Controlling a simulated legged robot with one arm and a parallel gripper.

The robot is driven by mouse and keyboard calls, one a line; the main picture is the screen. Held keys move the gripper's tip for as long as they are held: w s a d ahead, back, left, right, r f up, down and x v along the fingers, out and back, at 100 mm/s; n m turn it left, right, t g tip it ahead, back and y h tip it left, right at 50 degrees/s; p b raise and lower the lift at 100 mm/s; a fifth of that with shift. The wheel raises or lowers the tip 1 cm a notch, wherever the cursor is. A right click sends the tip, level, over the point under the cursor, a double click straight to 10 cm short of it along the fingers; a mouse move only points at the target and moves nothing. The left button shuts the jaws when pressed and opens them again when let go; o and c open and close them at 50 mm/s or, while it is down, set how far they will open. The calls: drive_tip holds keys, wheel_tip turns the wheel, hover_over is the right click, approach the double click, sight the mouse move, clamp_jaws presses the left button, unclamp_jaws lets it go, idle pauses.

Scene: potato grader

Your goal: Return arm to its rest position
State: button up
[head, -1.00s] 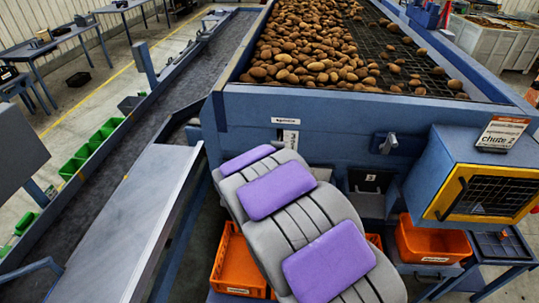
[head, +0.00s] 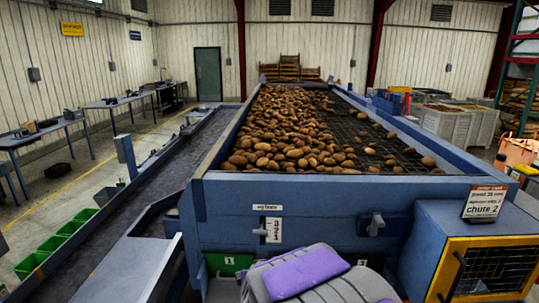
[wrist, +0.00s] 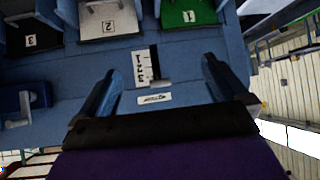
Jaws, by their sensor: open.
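My gripper (wrist: 160,85) shows in the wrist view, its two dark blue fingers spread wide with nothing between them. The grader's blue front panel (wrist: 190,55) is beyond the fingers, with a 1-2-3 scale plate (wrist: 143,70) and a small white label (wrist: 154,99) seen between them. The wrist picture is upside down. In the head view my grey arm with a purple pad is low in the centre, in front of the grader (head: 330,210); the fingers are not visible there.
Potatoes (head: 280,130) lie on the grader bed. A knob (head: 375,224) sticks out of its front. A yellow-framed box (head: 480,255) with a "chute 2" sign (head: 485,202) stands right. A conveyor (head: 110,210) and green bins (head: 55,243) are left, with open floor beyond.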

drive_tip(key=s+d+f+g+b, duration=0.3)
drive_tip(key=s+d+g+b, duration=0.1)
drive_tip(key=s, duration=0.9)
drive_tip(key=s+d+f+m+g+h+b, duration=0.1)
drive_tip(key=s+d+f+g+b, duration=0.2)
drive_tip(key=s+d, duration=0.4)
drive_tip(key=s+d+f+g+b, duration=0.4)
drive_tip(key=s+d+f+b, duration=0.1)
drive_tip(key=s, duration=1.5)
drive_tip(key=shift+s+d+g+b, duration=0.3)
drive_tip(key=shift+s+d+b, duration=0.1)
drive_tip(key=shift+d, duration=0.3)
drive_tip(key=shift+w, duration=0.1)
